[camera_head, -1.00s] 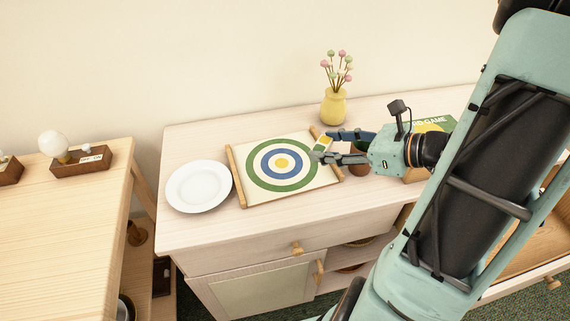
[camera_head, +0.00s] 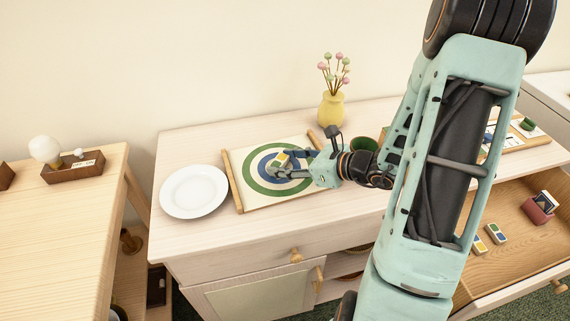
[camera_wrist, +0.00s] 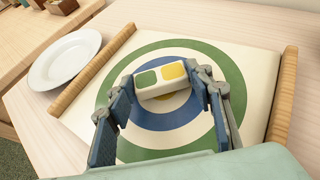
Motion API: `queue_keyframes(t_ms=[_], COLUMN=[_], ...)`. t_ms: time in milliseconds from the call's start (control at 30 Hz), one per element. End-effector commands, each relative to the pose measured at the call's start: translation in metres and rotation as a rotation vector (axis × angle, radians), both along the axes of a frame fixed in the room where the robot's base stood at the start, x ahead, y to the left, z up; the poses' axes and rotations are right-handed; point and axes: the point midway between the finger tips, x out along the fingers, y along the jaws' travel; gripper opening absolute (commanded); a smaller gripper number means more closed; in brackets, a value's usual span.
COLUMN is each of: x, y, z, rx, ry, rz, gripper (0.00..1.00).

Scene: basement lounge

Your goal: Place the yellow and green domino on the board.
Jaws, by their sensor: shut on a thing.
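The yellow and green domino (camera_wrist: 161,78) is a white block with one green and one yellow square. My gripper (camera_wrist: 163,92) is shut on it, with a finger at each end, over the middle of the board. The board (camera_head: 243,197) has green, white and blue rings on cream, with wooden rods at its left and right edges; it also shows in the wrist view (camera_wrist: 245,125). In the head view my gripper (camera_head: 284,165) hides part of the rings, and the domino (camera_head: 281,159) shows between the fingers. I cannot tell whether the domino touches the board.
A white plate (camera_head: 194,191) lies left of the board. A yellow vase (camera_head: 331,109) with flowers stands behind it. An open drawer (camera_head: 515,243) at right holds other dominoes (camera_head: 496,233) and a small red holder (camera_head: 539,209). A wooden table (camera_head: 55,235) stands at left.

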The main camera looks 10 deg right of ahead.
Motion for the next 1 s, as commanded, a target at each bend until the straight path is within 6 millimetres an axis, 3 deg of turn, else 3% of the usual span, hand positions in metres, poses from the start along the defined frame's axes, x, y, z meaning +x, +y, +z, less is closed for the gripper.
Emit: queue_keyframes(t_ms=[433,467,600,1000], x=[-0.0001,-0.0001,-0.0002,-0.001], y=[0.0,0.0001,0.0,-0.0012], z=[-0.0079,-0.006,-0.0056,0.0003], rx=[0.0,-0.001,-0.001,-0.001], ry=[-0.001,-0.001,-0.001,-0.001], rz=[0.0,0.0,0.0,0.0], gripper=[0.31,0.51,0.66,0.66])
